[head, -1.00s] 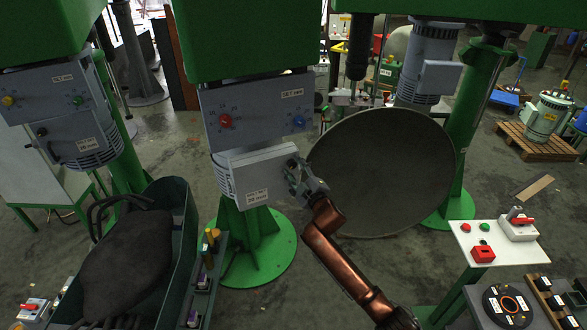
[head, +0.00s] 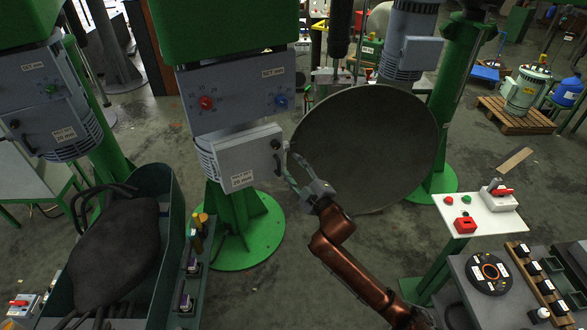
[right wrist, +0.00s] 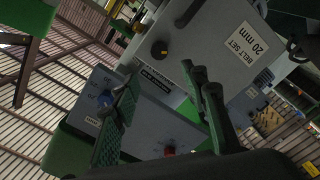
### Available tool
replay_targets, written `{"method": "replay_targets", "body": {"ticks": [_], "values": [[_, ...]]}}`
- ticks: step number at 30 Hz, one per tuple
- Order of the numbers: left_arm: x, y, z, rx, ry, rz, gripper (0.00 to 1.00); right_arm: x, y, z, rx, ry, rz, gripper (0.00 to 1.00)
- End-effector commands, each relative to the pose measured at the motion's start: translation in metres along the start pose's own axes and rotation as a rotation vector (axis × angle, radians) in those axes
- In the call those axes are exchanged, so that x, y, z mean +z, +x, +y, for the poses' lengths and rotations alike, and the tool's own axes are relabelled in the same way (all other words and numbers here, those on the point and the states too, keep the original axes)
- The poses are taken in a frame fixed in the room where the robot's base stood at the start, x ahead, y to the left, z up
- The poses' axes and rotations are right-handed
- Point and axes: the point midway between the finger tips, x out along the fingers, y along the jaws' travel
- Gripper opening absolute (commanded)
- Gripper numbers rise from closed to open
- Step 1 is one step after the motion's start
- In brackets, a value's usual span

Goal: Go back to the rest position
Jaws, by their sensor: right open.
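My right gripper (head: 297,176) is in the middle of the head view, at the end of my copper-coloured arm. It is open and empty, just right of a grey belt-set box (head: 248,160) with a dark handle (head: 277,158) on its right side. A small gap shows between the gripper and the handle. In the right wrist view the two dark fingers (right wrist: 160,95) stand apart, with the grey box labelled "BELT SET 20 mm" (right wrist: 235,45) beyond them. My left gripper is not in view.
A large grey dish (head: 375,150) is close behind the right gripper. A grey panel with red and blue knobs (head: 240,95) is above the box. A white switch table (head: 475,212) and a round black disc (head: 488,272) are at right. A green trough with a dark sack (head: 170,240) is at left.

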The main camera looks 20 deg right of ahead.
Motion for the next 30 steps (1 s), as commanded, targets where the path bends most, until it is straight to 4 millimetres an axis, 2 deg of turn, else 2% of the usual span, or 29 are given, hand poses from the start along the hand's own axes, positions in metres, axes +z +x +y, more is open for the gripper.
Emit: {"method": "replay_targets", "body": {"ticks": [13,17,20,23,24,26,30], "values": [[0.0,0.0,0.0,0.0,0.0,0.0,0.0,0.001,-0.001,0.0,0.0,0.0,-0.001,0.41],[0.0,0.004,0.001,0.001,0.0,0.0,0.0,0.02,0.003,-0.015,-0.017,0.014,-0.027,0.41],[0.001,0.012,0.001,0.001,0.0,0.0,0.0,0.06,0.007,-0.046,-0.049,0.042,-0.081,0.41],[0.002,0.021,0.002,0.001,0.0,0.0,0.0,0.116,0.009,-0.09,-0.094,0.084,-0.154,0.41],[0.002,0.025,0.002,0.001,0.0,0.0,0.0,0.139,0.008,-0.11,-0.112,0.102,-0.186,0.41],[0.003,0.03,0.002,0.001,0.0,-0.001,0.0,0.173,0.004,-0.138,-0.138,0.128,-0.232,0.41],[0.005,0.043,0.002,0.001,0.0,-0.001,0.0,0.248,-0.013,-0.205,-0.199,0.19,-0.339,0.41]]}}
